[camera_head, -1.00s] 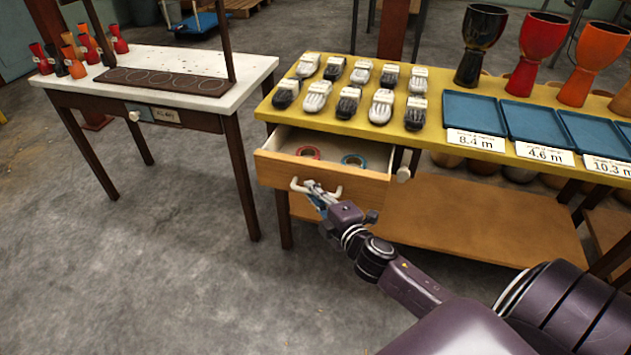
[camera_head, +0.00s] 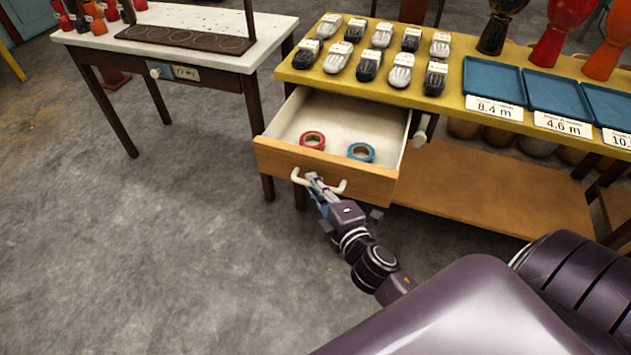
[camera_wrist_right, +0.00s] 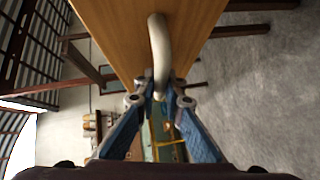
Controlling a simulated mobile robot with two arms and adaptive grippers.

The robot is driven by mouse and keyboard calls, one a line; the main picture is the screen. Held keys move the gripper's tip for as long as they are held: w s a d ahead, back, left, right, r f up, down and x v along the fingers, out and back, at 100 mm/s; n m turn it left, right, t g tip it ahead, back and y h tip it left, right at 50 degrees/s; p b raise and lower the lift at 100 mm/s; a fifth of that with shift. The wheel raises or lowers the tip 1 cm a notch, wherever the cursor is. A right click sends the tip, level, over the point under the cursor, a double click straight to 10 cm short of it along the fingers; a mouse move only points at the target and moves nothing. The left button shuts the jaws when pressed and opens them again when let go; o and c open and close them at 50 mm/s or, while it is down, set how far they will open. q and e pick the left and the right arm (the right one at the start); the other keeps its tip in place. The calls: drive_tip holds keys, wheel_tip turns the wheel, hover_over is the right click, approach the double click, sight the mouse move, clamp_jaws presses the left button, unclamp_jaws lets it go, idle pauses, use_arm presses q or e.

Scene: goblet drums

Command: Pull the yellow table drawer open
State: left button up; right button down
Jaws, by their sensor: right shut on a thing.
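The yellow table (camera_head: 455,97) stands at the upper right in the head view. Its wooden drawer (camera_head: 262,158) is pulled well out, showing a white interior. A red tape roll (camera_head: 312,140) and a blue tape roll (camera_head: 361,152) lie inside it. The white drawer handle (camera_head: 299,178) is on the drawer front. My right gripper (camera_head: 318,184) is shut on the handle. In the right wrist view the handle (camera_wrist_right: 158,45) runs between the blue fingers (camera_wrist_right: 160,97), against the wooden drawer front (camera_wrist_right: 115,30). My left gripper is not in view.
Several black and white objects (camera_head: 368,66) and blue trays (camera_head: 493,79) are on the yellow tabletop. A white-topped table (camera_head: 212,62) stands at left. Its legs are near the drawer's left side. The grey floor (camera_head: 190,260) in front is clear.

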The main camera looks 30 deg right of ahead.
drive_tip(key=c, duration=2.3)
unclamp_jaws()
drive_tip(key=s+r, duration=0.1)
drive_tip(key=s, duration=1.1)
drive_tip(key=shift+a+r, duration=0.35)
drive_tip(key=shift+a, duration=0.05)
drive_tip(key=shift+w, duration=0.1)
